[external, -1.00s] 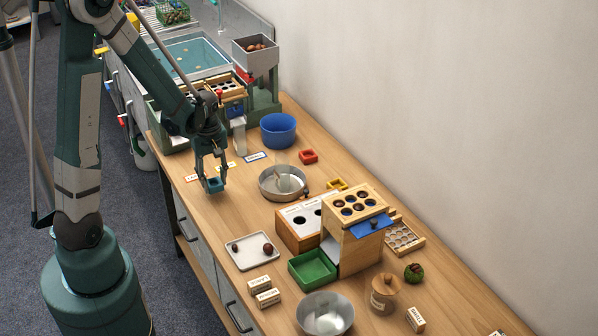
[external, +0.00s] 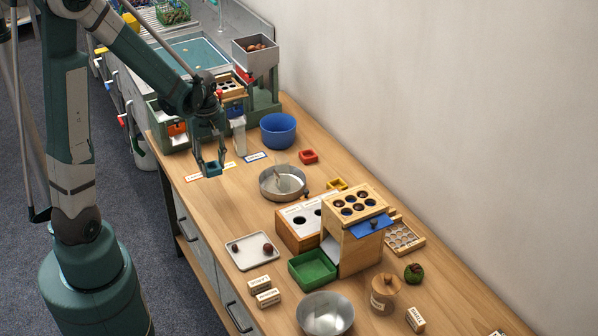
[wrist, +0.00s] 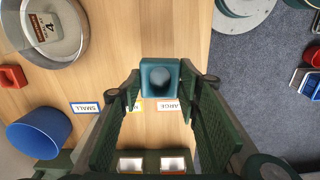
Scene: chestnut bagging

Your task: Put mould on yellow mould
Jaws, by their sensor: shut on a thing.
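My gripper (external: 211,167) is shut on a teal square mould (external: 213,168), held at its fingertips above the left edge of the table. In the wrist view the teal mould (wrist: 160,77) sits between the fingertips, with its hollow facing the camera. The yellow mould (external: 337,184) lies on the table to the right, behind the wooden box with round holes and partly hidden by it. A red mould (external: 308,156) lies farther back, apart from the yellow one. The yellow mould does not show in the wrist view.
A round metal pan (external: 283,183) stands between my gripper and the yellow mould. A blue bowl (external: 278,130) stands behind it. The wooden box (external: 352,240) rises beside the yellow mould. Size labels (external: 255,157) lie near my gripper.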

